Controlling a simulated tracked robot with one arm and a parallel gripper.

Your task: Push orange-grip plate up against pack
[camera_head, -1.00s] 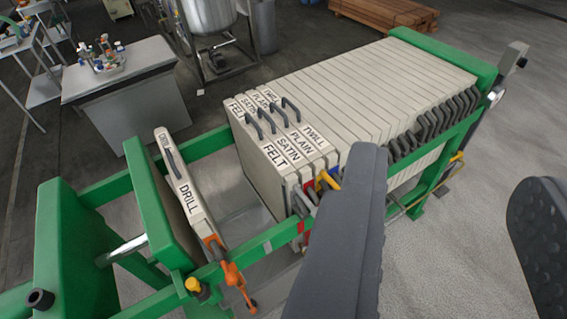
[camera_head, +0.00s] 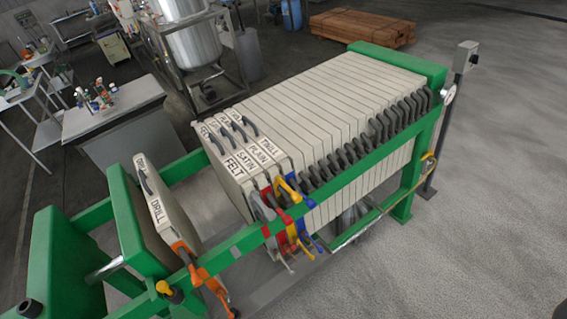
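The orange-grip plate (camera_head: 172,215), labelled DRILL, hangs on the green rails at the left, slightly tilted in the picture. Its orange grip (camera_head: 200,278) sticks out over the near rail. The pack (camera_head: 330,95) of pale plates stands to the right, with a clear gap between it and the DRILL plate. The pack's nearest plate is labelled FELT (camera_head: 233,185); SATIN, PLAIN and TWILL follow, with grey, red, blue and yellow grips. Only a dark sliver, probably of my gripper (camera_head: 561,313), shows at the bottom right corner, away from the plate; its fingertips are hidden.
A green end block (camera_head: 138,222) stands left of the DRILL plate, and another green block (camera_head: 400,65) is behind the pack. A near green rail (camera_head: 340,185) runs along the grips. A grey bench (camera_head: 120,130) stands at the left.

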